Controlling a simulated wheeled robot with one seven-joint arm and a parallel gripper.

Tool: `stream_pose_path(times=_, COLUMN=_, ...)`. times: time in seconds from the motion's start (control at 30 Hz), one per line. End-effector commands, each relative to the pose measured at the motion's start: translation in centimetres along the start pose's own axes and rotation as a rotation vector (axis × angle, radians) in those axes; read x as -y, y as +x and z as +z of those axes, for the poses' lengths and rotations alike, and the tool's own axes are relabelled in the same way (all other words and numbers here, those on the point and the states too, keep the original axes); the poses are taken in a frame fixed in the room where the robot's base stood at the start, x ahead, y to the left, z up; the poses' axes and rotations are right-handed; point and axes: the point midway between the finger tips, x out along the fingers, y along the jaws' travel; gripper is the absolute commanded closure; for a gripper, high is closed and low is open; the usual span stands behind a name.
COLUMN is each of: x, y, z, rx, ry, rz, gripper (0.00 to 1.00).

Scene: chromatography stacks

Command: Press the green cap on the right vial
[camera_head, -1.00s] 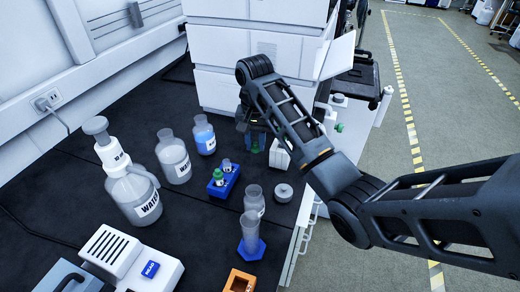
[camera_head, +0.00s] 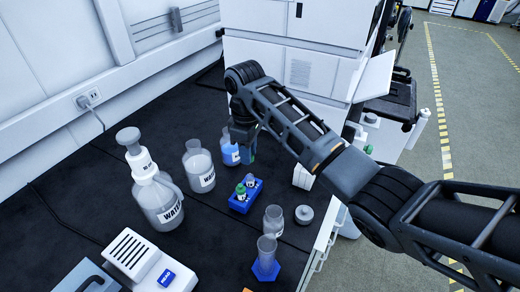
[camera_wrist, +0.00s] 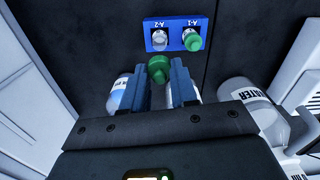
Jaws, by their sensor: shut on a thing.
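The small blue rack (camera_head: 241,206) stands on the dark bench with two vials in it. The left vial in the head view has a green cap (camera_head: 240,188); this capped vial is on the right in the wrist view (camera_wrist: 192,40). The right vial (camera_head: 251,181) has no green cap; it is on the left in the wrist view (camera_wrist: 159,40). My gripper (camera_wrist: 166,82) is shut on a loose green cap (camera_wrist: 159,69). In the head view my gripper (camera_head: 246,156) hangs just behind the rack, apart from the vials, and hides the held cap.
A bottle of blue liquid (camera_head: 229,150) stands close to my gripper. Two white-labelled bottles (camera_head: 200,168) (camera_head: 159,202) stand left of the rack. A clear bottle (camera_head: 273,221), a grey disc (camera_head: 304,214) and a cylinder on a blue base (camera_head: 266,268) stand in front.

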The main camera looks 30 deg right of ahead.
Motion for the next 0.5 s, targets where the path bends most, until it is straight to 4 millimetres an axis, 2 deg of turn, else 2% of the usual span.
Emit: stream_pose_path(times=0.5, x=-0.1, y=3.8, z=0.1, rx=0.0, ry=0.004, rz=0.0, gripper=1.0)
